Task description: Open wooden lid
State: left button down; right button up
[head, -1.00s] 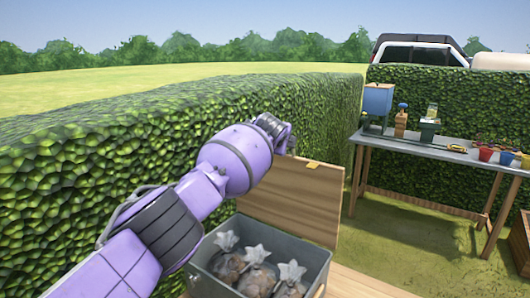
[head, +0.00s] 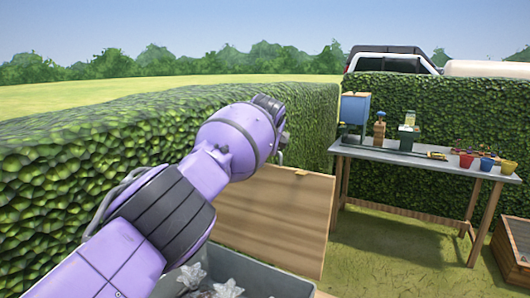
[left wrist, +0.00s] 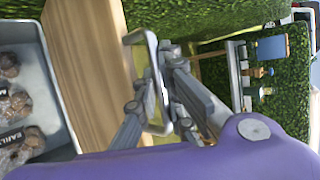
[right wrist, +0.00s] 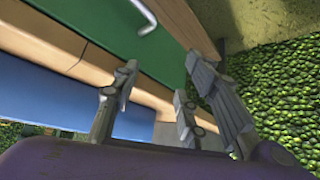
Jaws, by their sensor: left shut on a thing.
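The wooden lid (head: 270,215) stands raised, roughly upright, at the back of a grey box (head: 240,275), which is open. In the left wrist view the lid (left wrist: 88,65) runs beside the box (left wrist: 62,100). My left gripper (left wrist: 158,95) is shut on the lid's metal handle (left wrist: 134,38). In the head view my left arm hides most of that gripper and part of the lid. My right gripper (right wrist: 150,105) shows only in the right wrist view, with its fingers apart and nothing between them.
Bags (left wrist: 15,105) lie inside the box. A table (head: 400,155) with pots and tools stands at the right. A hedge (head: 80,150) runs behind my left arm. A green panel with a metal handle (right wrist: 147,14) is near my right gripper.

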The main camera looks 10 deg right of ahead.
pick_arm(q)
jog(key=shift+a+f, duration=0.15)
jog(key=c, duration=1.9)
grip_release()
jog(key=shift+r, duration=0.2)
jog(key=v, duration=1.1)
jog(key=shift+s+r, duration=0.15)
jog(key=shift+s, duration=0.25)
